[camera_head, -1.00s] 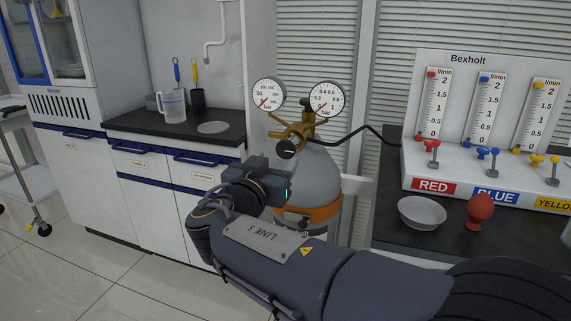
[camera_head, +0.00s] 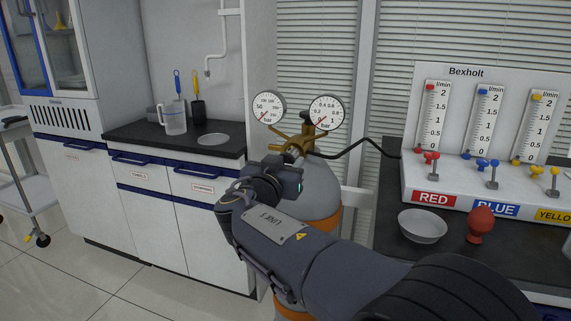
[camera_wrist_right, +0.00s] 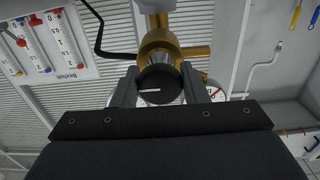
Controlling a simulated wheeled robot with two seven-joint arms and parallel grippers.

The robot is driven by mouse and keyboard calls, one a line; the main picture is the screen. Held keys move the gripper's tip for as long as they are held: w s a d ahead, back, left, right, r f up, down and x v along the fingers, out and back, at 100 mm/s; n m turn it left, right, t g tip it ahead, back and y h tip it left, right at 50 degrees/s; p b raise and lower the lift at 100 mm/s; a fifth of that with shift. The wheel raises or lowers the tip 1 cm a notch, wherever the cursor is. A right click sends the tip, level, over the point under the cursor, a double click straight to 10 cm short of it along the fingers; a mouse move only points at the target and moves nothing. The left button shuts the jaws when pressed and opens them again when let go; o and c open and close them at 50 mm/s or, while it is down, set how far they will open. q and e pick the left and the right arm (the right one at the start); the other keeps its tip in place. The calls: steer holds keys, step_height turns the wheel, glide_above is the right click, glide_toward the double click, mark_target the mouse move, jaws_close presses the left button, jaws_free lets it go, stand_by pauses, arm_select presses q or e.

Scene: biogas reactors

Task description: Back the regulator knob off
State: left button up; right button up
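The regulator (camera_head: 310,138) is brass and sits on top of a grey gas cylinder (camera_head: 318,185) with an orange band. Its black round knob (camera_wrist_right: 160,88) has a white line, pointing roughly sideways in the right wrist view. My right gripper (camera_head: 290,165) is at the front of the regulator and hides the knob in the head view. In the right wrist view, the two fingers of my right gripper (camera_wrist_right: 160,75) stand apart, one on each side of the knob. Whether they touch it is hard to tell. My left gripper is out of view.
Two round gauges, the left (camera_head: 268,107) and the right (camera_head: 326,113), sit above the regulator. A black hose (camera_head: 365,140) runs right to the flowmeter panel (camera_head: 470,70). A white bowl (camera_head: 422,226) and a red bulb (camera_head: 481,224) lie on the right bench.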

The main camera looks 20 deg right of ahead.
steer(key=shift+c, duration=1)
